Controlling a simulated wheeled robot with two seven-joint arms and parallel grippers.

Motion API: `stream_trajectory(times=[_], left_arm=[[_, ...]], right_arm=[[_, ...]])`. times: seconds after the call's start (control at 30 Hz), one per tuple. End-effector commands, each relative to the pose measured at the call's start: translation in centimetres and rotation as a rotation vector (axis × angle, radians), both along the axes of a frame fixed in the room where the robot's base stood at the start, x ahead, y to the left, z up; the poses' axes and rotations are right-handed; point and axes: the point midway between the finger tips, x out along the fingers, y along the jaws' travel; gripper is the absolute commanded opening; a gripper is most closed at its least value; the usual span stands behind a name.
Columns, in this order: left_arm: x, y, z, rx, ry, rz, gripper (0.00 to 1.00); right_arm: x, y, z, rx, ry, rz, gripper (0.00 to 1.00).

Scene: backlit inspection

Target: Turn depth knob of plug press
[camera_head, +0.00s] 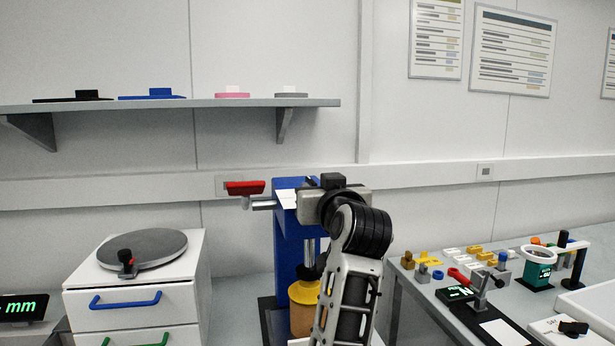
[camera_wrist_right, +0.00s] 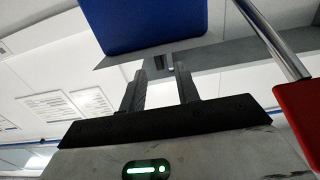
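The plug press (camera_head: 287,230) is a tall blue column with a red-tipped lever (camera_head: 245,187) at its upper left and a white label on its head. Its blue head (camera_wrist_right: 150,22) and red grip (camera_wrist_right: 303,115) show close up in the right wrist view. My right arm stands in front of the press in the head view, with the hand at the right side of its head. My right gripper (camera_wrist_right: 161,70) has its two dark fingers apart. A small grey part (camera_wrist_right: 167,60) shows between the fingertips, possibly the depth knob; contact is unclear. My left gripper is not in view.
A yellow cylinder (camera_head: 303,305) stands low at the press, partly behind my arm. Left is a white drawer unit (camera_head: 135,290) with a grey turntable (camera_head: 148,248). A shelf (camera_head: 200,104) hangs above.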

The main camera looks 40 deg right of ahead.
Motion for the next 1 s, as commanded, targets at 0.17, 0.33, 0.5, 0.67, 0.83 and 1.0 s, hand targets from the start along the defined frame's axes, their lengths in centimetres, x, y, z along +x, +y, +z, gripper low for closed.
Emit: stream_trajectory(times=[0.17, 0.33, 0.5, 0.67, 0.83, 1.0], left_arm=[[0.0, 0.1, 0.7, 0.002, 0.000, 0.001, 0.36], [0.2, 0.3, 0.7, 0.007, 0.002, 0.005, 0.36], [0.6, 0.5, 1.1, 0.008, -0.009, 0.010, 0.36], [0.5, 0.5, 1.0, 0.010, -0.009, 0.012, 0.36], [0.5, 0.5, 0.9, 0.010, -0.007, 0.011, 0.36], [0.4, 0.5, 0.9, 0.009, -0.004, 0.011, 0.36]], right_arm=[[3.4, -1.9, 0.2, 0.003, 0.001, 0.001, 0.32], [5.8, -3.2, 0.2, 0.001, 0.000, 0.000, 0.32], [7.1, -3.9, 0.1, 0.000, -0.001, 0.001, 0.32], [7.4, -4.1, 0.1, -0.001, -0.002, 0.001, 0.32], [7.4, -4.1, 0.0, -0.001, -0.002, 0.001, 0.32], [7.3, -4.1, 0.0, 0.000, -0.001, 0.001, 0.00]])
